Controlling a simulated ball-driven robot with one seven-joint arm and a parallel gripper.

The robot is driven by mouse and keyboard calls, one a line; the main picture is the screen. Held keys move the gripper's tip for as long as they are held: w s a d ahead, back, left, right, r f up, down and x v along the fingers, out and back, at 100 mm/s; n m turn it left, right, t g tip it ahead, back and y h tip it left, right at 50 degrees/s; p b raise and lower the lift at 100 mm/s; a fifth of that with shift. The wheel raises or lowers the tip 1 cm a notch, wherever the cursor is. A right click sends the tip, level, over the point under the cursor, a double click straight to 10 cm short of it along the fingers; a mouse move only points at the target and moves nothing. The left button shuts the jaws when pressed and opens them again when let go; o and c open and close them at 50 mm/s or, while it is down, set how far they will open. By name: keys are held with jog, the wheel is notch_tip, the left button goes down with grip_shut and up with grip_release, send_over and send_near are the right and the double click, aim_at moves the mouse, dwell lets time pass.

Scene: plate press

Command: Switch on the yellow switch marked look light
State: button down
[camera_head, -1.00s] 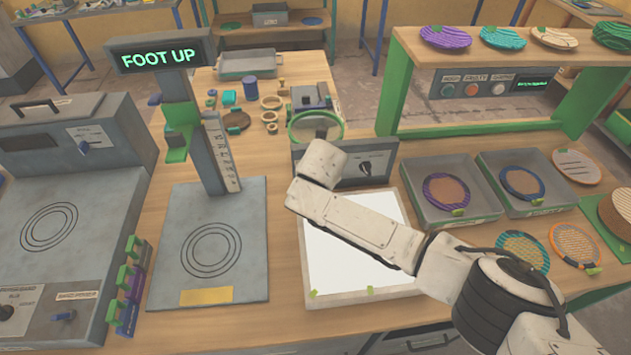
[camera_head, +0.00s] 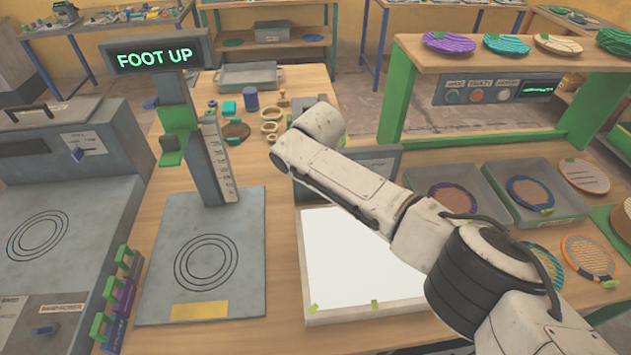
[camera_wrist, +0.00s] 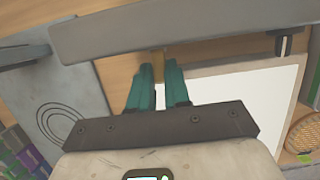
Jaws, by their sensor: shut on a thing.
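A small yellow piece, which looks like the yellow switch (camera_wrist: 158,63), sits at the front of a grey box (camera_wrist: 190,28) in the wrist view. My gripper (camera_wrist: 158,73) has its teal fingers close around this piece, shut on it. Its marking cannot be read. In the head view the grey box (camera_head: 372,163) stands behind the white light panel (camera_head: 350,255), mostly hidden by my arm. My gripper and the switch are hidden there too. The panel's white surface also shows in the wrist view (camera_wrist: 240,95).
A black knob (camera_wrist: 287,43) juts from the box's front, right of my gripper. A grey stand with a "FOOT UP" display (camera_head: 157,55) rises at left. Trays with round plates (camera_head: 455,190) lie at right. Small parts and rings (camera_head: 270,125) lie behind.

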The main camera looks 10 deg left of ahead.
jog(key=c, duration=1.1)
grip_release()
jog(key=shift+r, duration=0.15)
jog(key=b+v, duration=0.1)
jog(key=v, duration=0.9)
jog(key=shift+s+r, duration=0.1)
jog(key=shift+r, duration=0.15)
